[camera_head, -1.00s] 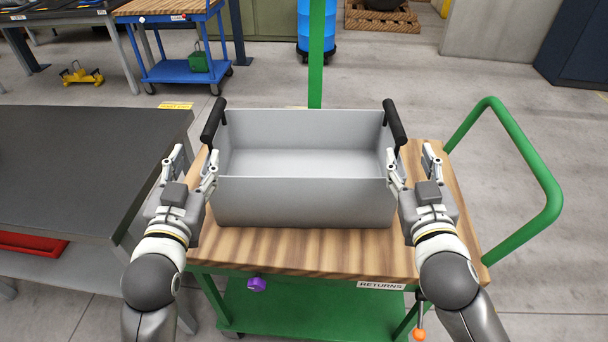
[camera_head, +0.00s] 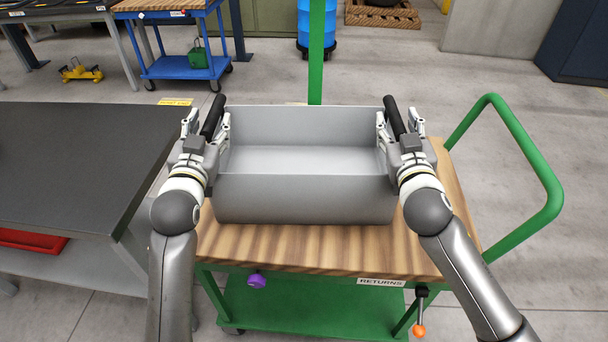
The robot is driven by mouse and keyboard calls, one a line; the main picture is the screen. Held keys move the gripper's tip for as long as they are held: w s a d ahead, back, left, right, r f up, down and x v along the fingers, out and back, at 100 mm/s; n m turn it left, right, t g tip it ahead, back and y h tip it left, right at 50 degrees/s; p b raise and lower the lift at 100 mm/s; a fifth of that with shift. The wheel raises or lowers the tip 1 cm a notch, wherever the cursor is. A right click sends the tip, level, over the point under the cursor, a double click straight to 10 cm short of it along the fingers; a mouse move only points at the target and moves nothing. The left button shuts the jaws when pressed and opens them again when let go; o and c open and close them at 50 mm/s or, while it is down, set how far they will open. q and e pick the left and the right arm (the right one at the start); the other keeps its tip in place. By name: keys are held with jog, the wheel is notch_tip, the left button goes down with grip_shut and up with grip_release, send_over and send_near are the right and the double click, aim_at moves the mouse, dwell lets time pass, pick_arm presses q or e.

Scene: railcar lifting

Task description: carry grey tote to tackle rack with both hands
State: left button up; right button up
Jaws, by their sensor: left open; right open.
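The grey tote (camera_head: 304,199) stands upright and empty on the wooden top of a green cart marked RETURNS. It has a black bar handle at each end, the left handle (camera_head: 213,115) and the right handle (camera_head: 394,114). My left gripper (camera_head: 207,122) is open, with its fingers on either side of the left handle. My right gripper (camera_head: 399,123) is open, with its fingers on either side of the right handle. I cannot tell whether the fingers touch the handles. I cannot make out a tackle rack.
The cart's wooden top (camera_head: 310,255) shows in front of the tote. A dark-topped workbench (camera_head: 80,165) stands close on the left. The cart's green push rail (camera_head: 545,175) rises on the right.

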pick_arm(q)
grip_shut()
pick_arm(e)
grip_shut()
dwell(0.4)
pick_arm(q)
jog(key=shift+w+r, duration=0.1)
jog(key=shift+r, duration=0.2)
pick_arm(e)
jog(key=shift+w+r, duration=0.1)
jog(key=shift+r, duration=0.15)
